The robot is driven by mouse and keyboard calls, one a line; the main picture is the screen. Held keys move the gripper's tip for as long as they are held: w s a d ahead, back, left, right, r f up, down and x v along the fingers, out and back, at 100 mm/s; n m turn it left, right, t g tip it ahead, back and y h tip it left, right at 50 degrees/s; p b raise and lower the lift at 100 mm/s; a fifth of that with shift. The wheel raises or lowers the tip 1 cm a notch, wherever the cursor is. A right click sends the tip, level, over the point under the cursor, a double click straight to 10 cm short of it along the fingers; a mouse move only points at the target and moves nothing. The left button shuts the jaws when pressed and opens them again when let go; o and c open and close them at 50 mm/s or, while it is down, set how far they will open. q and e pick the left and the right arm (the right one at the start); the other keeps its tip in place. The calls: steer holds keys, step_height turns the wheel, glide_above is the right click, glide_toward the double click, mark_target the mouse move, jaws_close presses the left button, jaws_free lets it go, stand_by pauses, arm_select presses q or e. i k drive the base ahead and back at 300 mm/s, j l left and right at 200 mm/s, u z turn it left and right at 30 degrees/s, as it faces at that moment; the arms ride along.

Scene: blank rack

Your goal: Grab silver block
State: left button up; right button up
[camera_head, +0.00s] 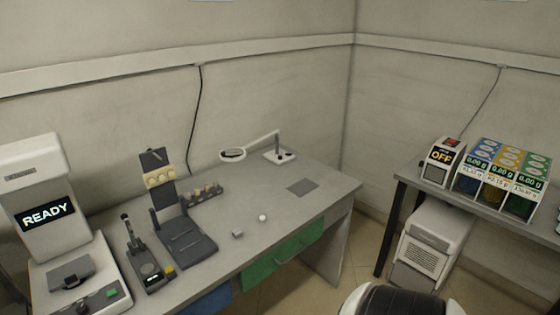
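A small grey, silver-looking block (237,233) lies on the grey desk (330,193) near its front edge, left of a small white rounded piece (262,217). The block appears to stand free, with nothing touching it. A dark rack (208,197) holding several small tan and grey pieces stands behind it to the left. Neither of my grippers shows in the head view.
A white machine reading READY (46,214), a small dark device (149,277) and a black hinged stand (187,246) fill the desk's left. A lamp (279,157) and flat grey plate (302,186) are behind right. A second table (475,205) holds coloured dispensers.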

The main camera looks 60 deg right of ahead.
mark_target(237, 233)
steer(key=z, duration=1.5)
